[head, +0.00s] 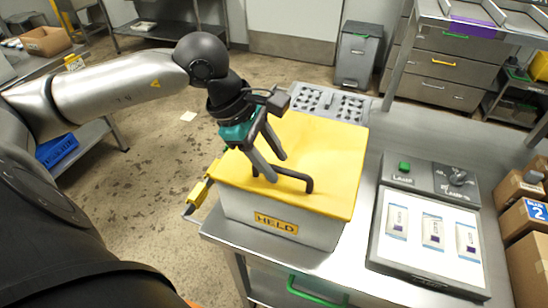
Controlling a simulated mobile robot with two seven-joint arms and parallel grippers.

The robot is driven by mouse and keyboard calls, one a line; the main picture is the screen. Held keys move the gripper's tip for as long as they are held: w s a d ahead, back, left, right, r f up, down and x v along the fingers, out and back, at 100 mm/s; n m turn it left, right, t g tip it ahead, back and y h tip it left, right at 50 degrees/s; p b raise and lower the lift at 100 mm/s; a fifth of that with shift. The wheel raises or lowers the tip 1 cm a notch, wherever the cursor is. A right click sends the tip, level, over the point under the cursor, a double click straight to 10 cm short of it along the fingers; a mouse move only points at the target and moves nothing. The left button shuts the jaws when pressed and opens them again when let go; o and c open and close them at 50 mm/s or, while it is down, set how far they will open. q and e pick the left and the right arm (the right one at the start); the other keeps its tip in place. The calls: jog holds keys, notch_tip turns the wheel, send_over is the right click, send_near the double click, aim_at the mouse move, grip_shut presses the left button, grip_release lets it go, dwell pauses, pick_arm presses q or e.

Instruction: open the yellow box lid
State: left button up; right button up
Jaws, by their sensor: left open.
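The yellow lid (325,150) lies flat and closed on the light grey box (240,210), whose front label reads HELD. A dark bar handle (295,176) stands on the lid near its front edge. My left gripper (278,168) reaches down over the lid from the upper left, its two fingers apart. The fingertips are at the left part of the handle, one nearer the front and one farther back. I cannot tell whether they touch the handle. My right gripper is not in view.
The box stands on a steel table (370,165). Right of it is a lamp panel (430,225) with several pouches on its lit face. A perforated grey tray (330,103) lies behind the box. Cardboard boxes (525,225) stand at the far right.

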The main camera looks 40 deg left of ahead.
pick_arm(q)
jog(key=shift+f, duration=0.2)
jog(key=shift+c, duration=0.4)
grip_shut()
dwell(1.0)
